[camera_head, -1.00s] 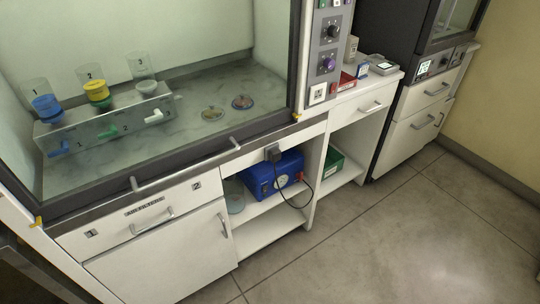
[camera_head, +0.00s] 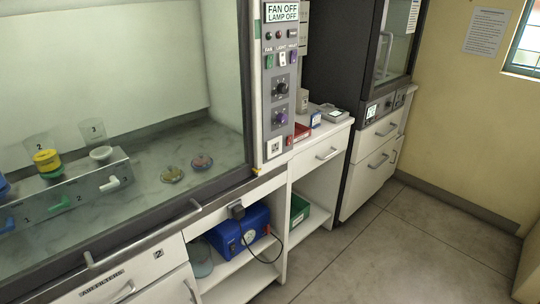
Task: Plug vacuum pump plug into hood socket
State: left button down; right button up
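The blue vacuum pump (camera_head: 232,232) sits on the open shelf under the fume hood. A black cable loops from its right side. The dark plug (camera_head: 237,211) is at the front edge above the pump, by the shelf opening; whether it hangs or rests there I cannot tell. The hood socket (camera_head: 274,148) is a white square plate low on the hood's right control panel (camera_head: 281,90), and nothing is plugged into it. Neither of my grippers shows in the view.
A white side counter (camera_head: 335,129) carries a red box and small devices. A green box (camera_head: 299,209) sits on the shelf below. A dark incubator cabinet (camera_head: 340,60) stands behind. The floor (camera_head: 400,255) at right is clear.

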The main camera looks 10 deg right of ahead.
aim_at(238, 211)
jog(key=i+l+u, duration=0.15)
jog(key=l+u, duration=0.35)
jog(key=i+l+u, duration=0.1)
jog(key=l+u, duration=0.2)
jog(key=u, duration=0.2)
jog(key=l+u, duration=0.25)
jog(key=l, duration=2.05)
